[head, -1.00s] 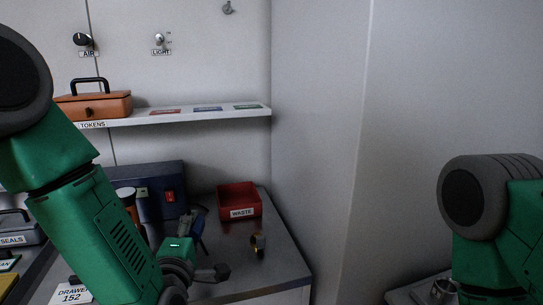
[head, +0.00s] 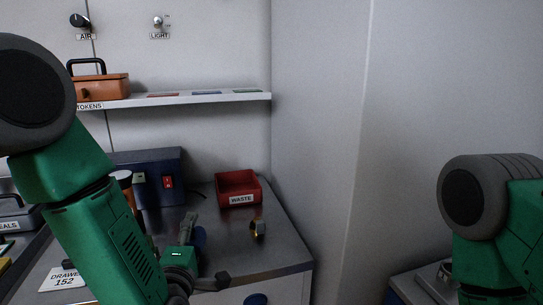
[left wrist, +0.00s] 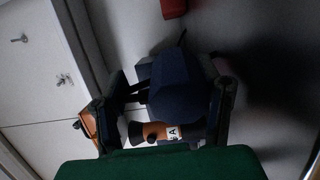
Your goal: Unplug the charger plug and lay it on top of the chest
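My left gripper (head: 205,252) is low over the bench in the head view. Its fingers are closed about a dark blue block, seemingly the charger plug (head: 200,238), which also shows between the fingers in the left wrist view (left wrist: 180,90). The plug looks clear of the dark blue box (head: 160,168) with a red switch; its far end is hard to see. An orange, chest-like box (head: 104,87) with a black handle sits on the shelf above the TOKENS label. A grey handled case (head: 15,212) stands above the SEALS label at far left. My right gripper is out of view.
The white shelf (head: 200,98) holds flat coloured cards. A wall bounds the right.

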